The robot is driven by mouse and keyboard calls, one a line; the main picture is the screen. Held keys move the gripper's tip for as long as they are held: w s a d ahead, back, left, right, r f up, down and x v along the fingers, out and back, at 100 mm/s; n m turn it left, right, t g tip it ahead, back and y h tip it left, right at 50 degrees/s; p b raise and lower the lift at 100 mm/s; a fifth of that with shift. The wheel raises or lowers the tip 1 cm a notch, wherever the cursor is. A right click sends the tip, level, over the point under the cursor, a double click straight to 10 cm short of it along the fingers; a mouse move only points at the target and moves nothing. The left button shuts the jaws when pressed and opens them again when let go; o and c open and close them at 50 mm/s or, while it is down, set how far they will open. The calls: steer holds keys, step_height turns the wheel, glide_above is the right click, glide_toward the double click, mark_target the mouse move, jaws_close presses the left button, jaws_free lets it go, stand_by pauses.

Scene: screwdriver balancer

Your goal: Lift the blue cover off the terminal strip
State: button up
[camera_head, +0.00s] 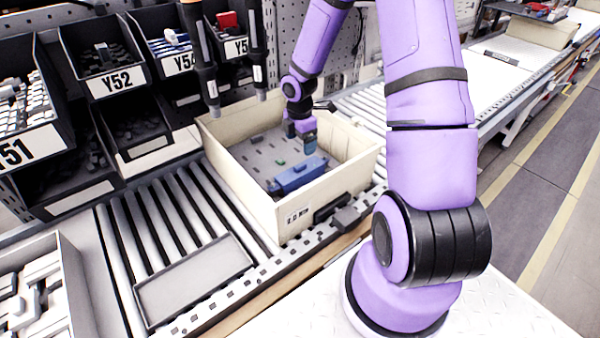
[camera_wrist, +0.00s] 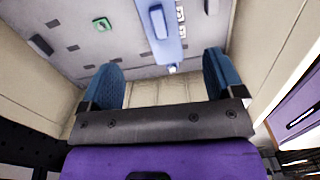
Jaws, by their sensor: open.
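The blue cover (camera_head: 300,172) is a long bar low inside the cream box, toward its front wall. It also shows in the wrist view (camera_wrist: 162,30), at the top, lined up between my two fingers. My gripper (camera_head: 308,140) is inside the box, above and near the cover's far right part. In the wrist view my gripper (camera_wrist: 163,78) has its blue-padded fingers wide apart with nothing between them. The cover appears beyond the fingertips, apart from them. The terminal strip is mostly hidden; pale fittings show beside the cover in the wrist view.
The cream box (camera_head: 240,183) sits on a roller conveyor (camera_head: 165,215), its walls close around my gripper. A small green part (camera_head: 281,162) lies on the grey perforated plate (camera_head: 258,150). Hanging screwdrivers (camera_head: 205,75) and black bins (camera_head: 105,65) stand at the left.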

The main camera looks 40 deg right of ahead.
mark_target(300, 165)
step_height(300, 165, down, 2)
steer(key=shift+f+n, duration=0.15)
steer(key=shift+n, duration=0.25)
step_height(300, 165, down, 11)
steer(key=shift+w+r, duration=0.1)
steer(key=c, duration=1.3)
steer(key=shift+r, duration=5.05)
